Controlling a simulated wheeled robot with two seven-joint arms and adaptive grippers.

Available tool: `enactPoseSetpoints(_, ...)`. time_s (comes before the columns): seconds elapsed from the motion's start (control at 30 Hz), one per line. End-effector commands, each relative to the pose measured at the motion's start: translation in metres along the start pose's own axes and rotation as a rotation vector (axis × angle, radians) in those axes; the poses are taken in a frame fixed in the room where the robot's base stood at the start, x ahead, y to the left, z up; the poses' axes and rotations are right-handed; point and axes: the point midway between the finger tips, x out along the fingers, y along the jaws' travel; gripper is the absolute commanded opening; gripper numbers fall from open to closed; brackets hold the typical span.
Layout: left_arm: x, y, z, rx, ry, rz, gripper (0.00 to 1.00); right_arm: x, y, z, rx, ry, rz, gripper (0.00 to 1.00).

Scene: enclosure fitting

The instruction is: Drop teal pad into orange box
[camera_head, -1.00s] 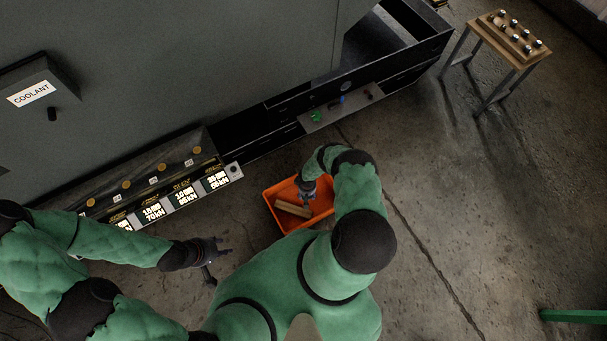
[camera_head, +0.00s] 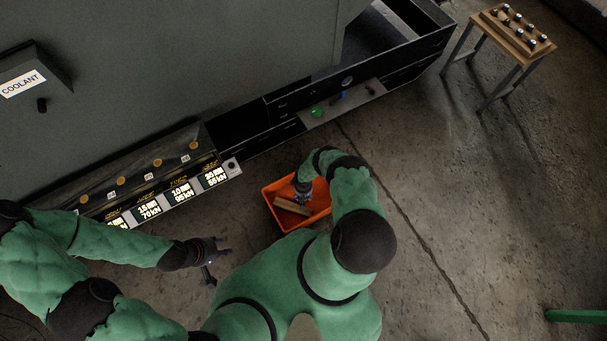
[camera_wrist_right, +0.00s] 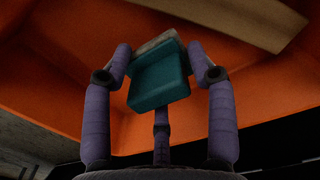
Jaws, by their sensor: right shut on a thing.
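The teal pad (camera_wrist_right: 158,82) is between the fingertips of my right gripper (camera_wrist_right: 160,72) in the right wrist view, with a grey edge along its far side. The gripper is shut on it. The orange box (camera_head: 270,203) stands on the floor, and my right gripper (camera_head: 304,193) is over its opening in the head view. The orange walls (camera_wrist_right: 60,75) fill most of the right wrist view behind the pad. The pad cannot be made out in the head view. My left gripper (camera_head: 226,250) is to the left of the box with its fingers apart and empty.
A pale wooden piece (camera_head: 292,206) lies in the box and also shows in the right wrist view (camera_wrist_right: 240,18). A machine with a shelf (camera_head: 335,108) of small items stands behind. A small wooden table (camera_head: 515,40) is at the back right.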

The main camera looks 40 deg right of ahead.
Motion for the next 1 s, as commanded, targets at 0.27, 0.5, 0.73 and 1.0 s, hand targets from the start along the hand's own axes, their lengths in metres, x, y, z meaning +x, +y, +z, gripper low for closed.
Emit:
enactPoseSetpoints(0.27,0.0001,0.0000,0.0000,0.000,0.000,0.000,0.40,0.0078,-0.0002,0.0004,0.002,0.000,0.000,0.24)
enactPoseSetpoints(0.5,0.0002,-0.0001,0.0000,0.000,0.000,0.000,0.40,0.0108,0.0002,0.0001,0.001,0.000,0.000,0.60)
enactPoseSetpoints(0.73,0.0002,-0.0001,0.0001,0.000,0.000,0.000,0.40,0.0108,-0.0001,0.0003,0.001,0.000,0.000,0.81)
enactPoseSetpoints(1.0,0.0002,-0.0001,0.0000,0.000,0.000,0.000,0.40,0.0094,0.0000,0.0002,0.001,0.000,0.000,0.81)
